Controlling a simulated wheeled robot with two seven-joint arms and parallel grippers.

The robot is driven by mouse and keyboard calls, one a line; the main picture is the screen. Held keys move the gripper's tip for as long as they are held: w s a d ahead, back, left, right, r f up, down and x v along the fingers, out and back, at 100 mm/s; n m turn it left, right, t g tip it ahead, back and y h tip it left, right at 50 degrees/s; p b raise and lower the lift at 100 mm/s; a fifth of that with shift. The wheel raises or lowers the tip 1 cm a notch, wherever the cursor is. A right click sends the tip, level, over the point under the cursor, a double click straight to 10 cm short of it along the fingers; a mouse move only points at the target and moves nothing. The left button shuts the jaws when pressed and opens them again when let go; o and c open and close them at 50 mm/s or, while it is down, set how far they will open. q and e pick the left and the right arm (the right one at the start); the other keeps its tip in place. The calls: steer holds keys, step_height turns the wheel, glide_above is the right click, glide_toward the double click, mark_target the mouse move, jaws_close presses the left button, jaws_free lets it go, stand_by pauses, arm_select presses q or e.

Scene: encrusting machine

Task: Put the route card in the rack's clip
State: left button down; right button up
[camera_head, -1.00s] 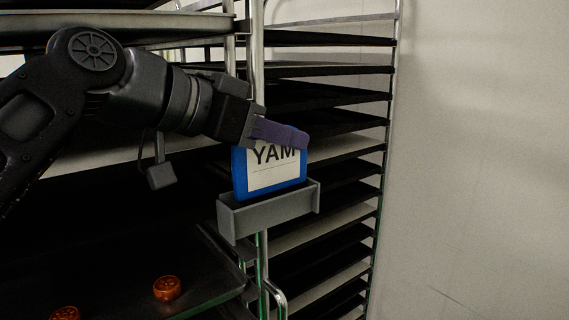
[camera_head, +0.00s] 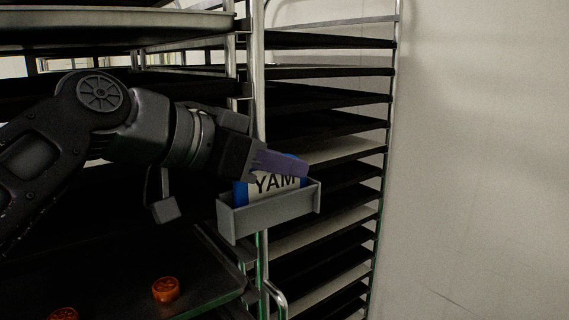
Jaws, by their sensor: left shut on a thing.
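The route card (camera_head: 270,184) is blue with a white face reading YAM. It stands upright in the grey clip (camera_head: 268,215) on the rack's front post, with its lower part hidden behind the clip's front wall. My left gripper (camera_head: 290,164) is shut on the card's top edge, its purple-grey fingers just above the lettering. The rack (camera_head: 264,80) has metal posts and many dark trays. My right gripper is not in view.
Two orange-brown pieces (camera_head: 166,289) (camera_head: 63,314) lie on a dark tray (camera_head: 205,291) at lower left. Rack trays (camera_head: 330,122) fill the space behind the clip. A bare pale wall (camera_head: 480,160) is at the right.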

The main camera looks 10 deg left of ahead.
arm_select(q)
steer(key=c, duration=1.5)
jaws_free()
steer(key=shift+o, duration=0.2)
steer(key=shift+r, duration=0.1)
steer(key=shift+r+p, duration=0.2)
steer(key=shift+p, duration=0.3)
steer(key=b+v, duration=0.2)
steer(key=v, duration=1)
steer(key=shift+f, duration=0.1)
